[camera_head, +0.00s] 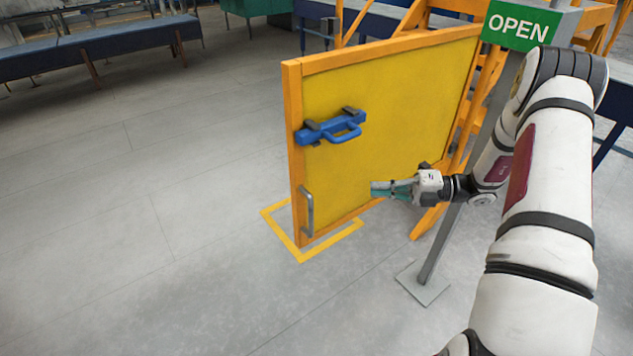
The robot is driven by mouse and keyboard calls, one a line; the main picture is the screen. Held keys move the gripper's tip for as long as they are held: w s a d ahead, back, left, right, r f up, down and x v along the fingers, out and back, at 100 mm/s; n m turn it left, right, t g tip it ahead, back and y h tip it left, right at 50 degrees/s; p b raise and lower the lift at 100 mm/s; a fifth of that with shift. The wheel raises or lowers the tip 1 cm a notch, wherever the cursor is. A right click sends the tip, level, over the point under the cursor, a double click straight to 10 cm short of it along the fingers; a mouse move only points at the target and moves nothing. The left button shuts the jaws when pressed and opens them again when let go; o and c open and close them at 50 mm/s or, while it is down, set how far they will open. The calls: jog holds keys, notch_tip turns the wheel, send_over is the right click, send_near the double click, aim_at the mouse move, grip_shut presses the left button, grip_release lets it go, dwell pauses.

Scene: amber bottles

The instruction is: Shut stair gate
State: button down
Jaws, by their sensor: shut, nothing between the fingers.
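The stair gate (395,95) is a yellow panel in an orange frame, standing upright and swung out from the orange stair structure at the right. A blue latch with a loop handle (332,129) sits on its upper left part. A grey vertical pull handle (307,212) is on its lower left edge. My gripper (373,189) is shut and empty, in front of the lower middle of the gate, to the right of both handles. Whether it touches the panel I cannot tell.
A green OPEN sign (517,25) stands on a grey post with a square foot (424,284), close to my arm. Yellow tape (301,258) marks the floor under the gate's free edge. A blue bench (130,37) is at the back left. The floor at left is clear.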

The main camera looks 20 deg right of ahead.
notch_tip(320, 180, down, 3)
jog(key=w+m+t, duration=0.1)
jog(key=w+m, duration=0.1)
jog(key=b, duration=0.3)
send_near(311, 178)
jog(key=s+a, duration=0.2)
jog(key=a, duration=0.1)
jog(key=shift+w+a+b, duration=0.15)
jog(key=shift+w+a, duration=0.1)
jog(key=shift+w, duration=0.4)
jog(key=shift+w+a+b, duration=0.1)
jog(key=shift+w+a, duration=0.15)
jog(key=shift+w, duration=0.4)
jog(key=shift+w+a+b, duration=0.15)
jog(key=shift+w+a, duration=0.1)
jog(key=shift+w, duration=0.4)
